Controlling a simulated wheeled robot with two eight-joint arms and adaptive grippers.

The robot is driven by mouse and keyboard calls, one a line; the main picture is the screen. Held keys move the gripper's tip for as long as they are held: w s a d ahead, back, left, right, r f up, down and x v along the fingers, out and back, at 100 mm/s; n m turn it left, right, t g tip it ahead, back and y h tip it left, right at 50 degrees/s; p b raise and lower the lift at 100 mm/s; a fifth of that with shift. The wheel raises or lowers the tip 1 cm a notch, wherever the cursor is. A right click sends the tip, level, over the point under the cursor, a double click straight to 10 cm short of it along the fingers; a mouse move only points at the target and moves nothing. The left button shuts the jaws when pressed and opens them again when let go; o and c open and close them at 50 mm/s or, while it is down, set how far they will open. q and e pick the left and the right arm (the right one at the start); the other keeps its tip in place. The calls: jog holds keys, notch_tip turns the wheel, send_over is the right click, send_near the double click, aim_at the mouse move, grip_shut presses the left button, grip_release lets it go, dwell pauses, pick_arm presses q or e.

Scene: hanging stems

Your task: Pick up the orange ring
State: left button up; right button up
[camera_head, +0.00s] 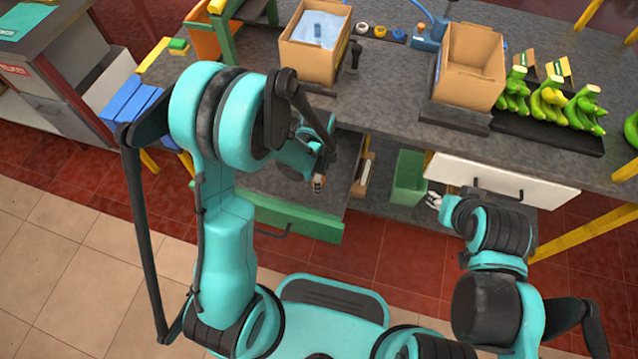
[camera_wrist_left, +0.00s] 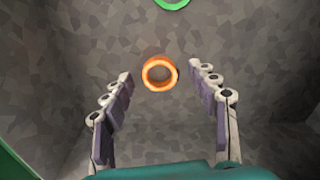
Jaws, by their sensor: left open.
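The orange ring (camera_wrist_left: 147,76) lies flat on a grey speckled surface in the left wrist view. It sits ahead of my left gripper (camera_wrist_left: 160,82), between the lines of its two fingers near their tips. The fingers are spread wide and hold nothing. In the head view my left gripper (camera_head: 318,183) reaches down into an open drawer with a green front (camera_head: 300,219). The arm hides much of the drawer, and I cannot make out the ring there. My right gripper (camera_head: 433,199) is by the white drawer, too small to read.
A green ring (camera_wrist_left: 173,3) shows at the top edge of the wrist view. On the worktop are cardboard boxes (camera_head: 310,52) (camera_head: 470,66), small rings (camera_head: 380,31) and bananas (camera_head: 548,102). A green bin (camera_head: 408,178) stands right of the green-fronted drawer, near a white drawer (camera_head: 500,178).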

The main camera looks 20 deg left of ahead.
pick_arm(q)
jog(key=shift+f, duration=0.1)
jog(key=c, duration=0.8)
jog(key=shift+c, duration=0.2)
